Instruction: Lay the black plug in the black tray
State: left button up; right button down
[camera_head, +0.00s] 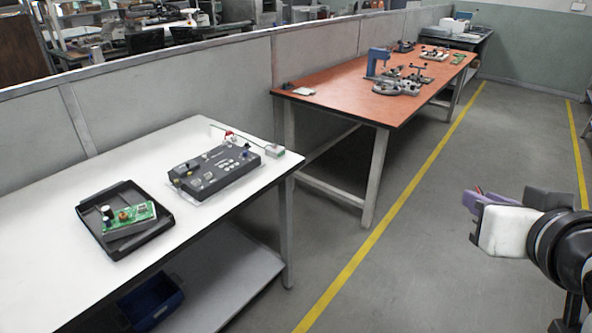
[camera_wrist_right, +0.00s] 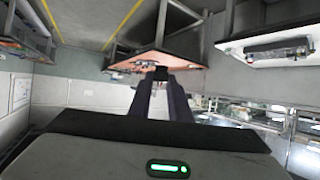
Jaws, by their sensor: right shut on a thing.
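The black tray (camera_head: 83,211) lies on the white table at the left of the head view. A green circuit board (camera_head: 129,216) lies in it, tilted against the tray's front part. My right gripper (camera_head: 474,200) is at the right of the head view, over the floor and well away from the tray. In the right wrist view its two dark fingers (camera_wrist_right: 161,82) are closed on a small black thing, which looks like the black plug (camera_wrist_right: 161,72). Most of the plug is hidden by the fingers. My left gripper is not in view.
A dark grey device (camera_head: 215,172) with knobs lies right of the tray on the white table (camera_head: 50,255). An orange-topped table (camera_head: 350,92) with fixtures stands behind. Open floor lies between my right gripper and the tables.

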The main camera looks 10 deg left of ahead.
aim_at(117, 207)
jog(key=u, duration=0.25)
jog(key=i, duration=1.05)
jog(key=u, duration=1.4)
jog(key=i, duration=0.4)
jog(key=u, duration=0.4)
